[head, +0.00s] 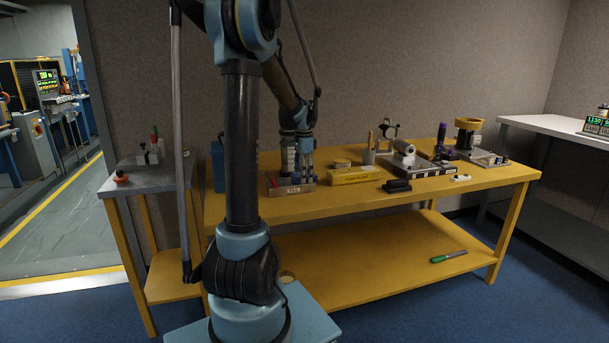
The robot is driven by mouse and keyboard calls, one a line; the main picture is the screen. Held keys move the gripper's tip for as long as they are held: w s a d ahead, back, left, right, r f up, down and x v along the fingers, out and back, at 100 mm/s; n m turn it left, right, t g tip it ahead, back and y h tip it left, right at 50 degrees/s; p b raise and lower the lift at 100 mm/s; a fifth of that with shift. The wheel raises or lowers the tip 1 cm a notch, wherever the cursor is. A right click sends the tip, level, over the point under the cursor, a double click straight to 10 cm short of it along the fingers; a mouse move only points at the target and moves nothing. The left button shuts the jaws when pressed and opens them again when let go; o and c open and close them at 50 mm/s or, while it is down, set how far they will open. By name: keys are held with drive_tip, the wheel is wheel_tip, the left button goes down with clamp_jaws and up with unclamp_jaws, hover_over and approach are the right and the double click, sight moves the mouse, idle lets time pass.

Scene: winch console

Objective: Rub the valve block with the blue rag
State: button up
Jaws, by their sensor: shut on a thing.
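My gripper (306,172) points down over the left part of the yellow workbench (350,209), at a low metal tray (293,191) with a label on its front. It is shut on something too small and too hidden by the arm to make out. I cannot pick out the blue rag for certain. A small grey block with upright knobs (150,156) stands on the grey side table at the left. I cannot tell whether this or one of the fixtures on the workbench is the valve block.
Along the workbench stand a yellow labelled box (354,175), a grey cylinder fixture (405,151), a black object (397,186) and a yellow-topped fixture (467,133). A red knob (121,178) sits on the side table (125,188). A green-handled tool (449,257) lies on the lower shelf.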

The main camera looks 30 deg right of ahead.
sight(291, 181)
drive_tip(key=a, duration=0.2)
drive_tip(key=w+a, duration=0.1)
drive_tip(key=a, duration=0.1)
drive_tip(key=shift+w+a, duration=0.15)
drive_tip(key=shift+a, duration=0.2)
wheel_tip(291, 181, up, 8)
drive_tip(key=shift+r, duration=0.2)
idle(0.6)
